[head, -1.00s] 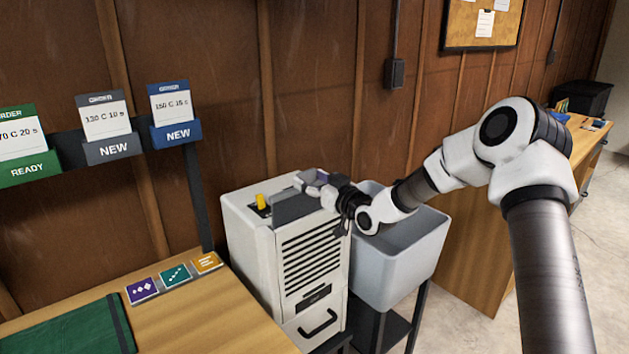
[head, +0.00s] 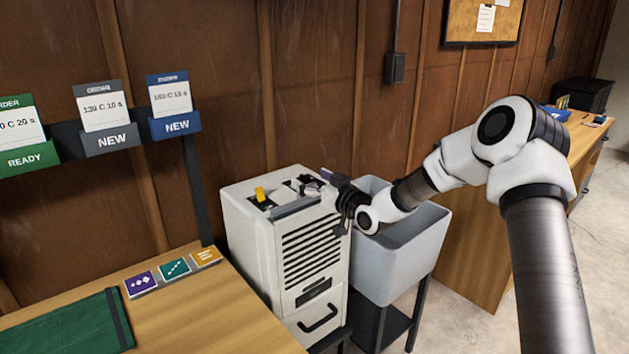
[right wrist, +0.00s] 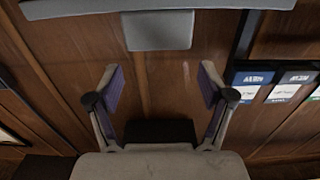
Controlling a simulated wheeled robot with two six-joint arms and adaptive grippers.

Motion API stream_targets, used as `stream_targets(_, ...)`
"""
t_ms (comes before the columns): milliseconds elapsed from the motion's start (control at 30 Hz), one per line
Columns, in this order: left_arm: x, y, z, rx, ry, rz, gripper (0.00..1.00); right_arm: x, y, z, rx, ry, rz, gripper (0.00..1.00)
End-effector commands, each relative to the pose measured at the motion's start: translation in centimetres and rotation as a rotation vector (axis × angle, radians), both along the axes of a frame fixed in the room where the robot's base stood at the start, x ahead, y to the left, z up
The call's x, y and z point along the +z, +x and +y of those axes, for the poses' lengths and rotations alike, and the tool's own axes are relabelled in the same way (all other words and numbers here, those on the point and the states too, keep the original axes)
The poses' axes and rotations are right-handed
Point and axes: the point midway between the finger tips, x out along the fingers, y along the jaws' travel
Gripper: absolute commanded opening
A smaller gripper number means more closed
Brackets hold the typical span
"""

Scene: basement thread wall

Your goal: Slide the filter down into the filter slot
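The grey filter (head: 294,207) sits low in the top of the white machine (head: 248,232), with only a narrow strip visible at the slot. The slot is largely hidden, so I cannot tell whether the filter is fully seated. In the right wrist view a grey tab (right wrist: 157,30) hangs from a pale bar at the picture's top, apart from my fingers. My right gripper (head: 314,183) is above the machine's top. Its two purple-padded fingers stand wide apart with nothing between them, as the right wrist view (right wrist: 158,72) shows. My left gripper is out of view.
A yellow knob (head: 260,194) stands on the machine's top. A grey bin (head: 398,252) stands right beside the machine. A wooden table (head: 215,310) with a green mat (head: 65,327) is at the front left. Order cards (head: 176,125) hang on the wooden wall behind.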

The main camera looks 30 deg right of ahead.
Motion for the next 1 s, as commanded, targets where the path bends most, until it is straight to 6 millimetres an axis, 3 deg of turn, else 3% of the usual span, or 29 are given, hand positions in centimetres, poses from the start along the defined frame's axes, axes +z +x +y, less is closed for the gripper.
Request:
stream_targets(300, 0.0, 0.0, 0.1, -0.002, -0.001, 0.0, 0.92, 0.0, -0.1, 0.0, 0.0, 0.0, 0.001, 0.91)
stream_targets(433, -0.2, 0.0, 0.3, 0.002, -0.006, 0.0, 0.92, 0.0, -1.1, -0.3, -0.003, 0.004, 0.0, 0.91)
stream_targets(800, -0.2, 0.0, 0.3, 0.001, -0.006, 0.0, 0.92, 0.1, -9.2, -0.8, -0.001, 0.014, -0.005, 0.91)
stream_targets(1000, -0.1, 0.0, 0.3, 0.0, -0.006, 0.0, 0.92, 0.1, -11.3, -1.5, -0.015, 0.009, 0.001, 0.91)
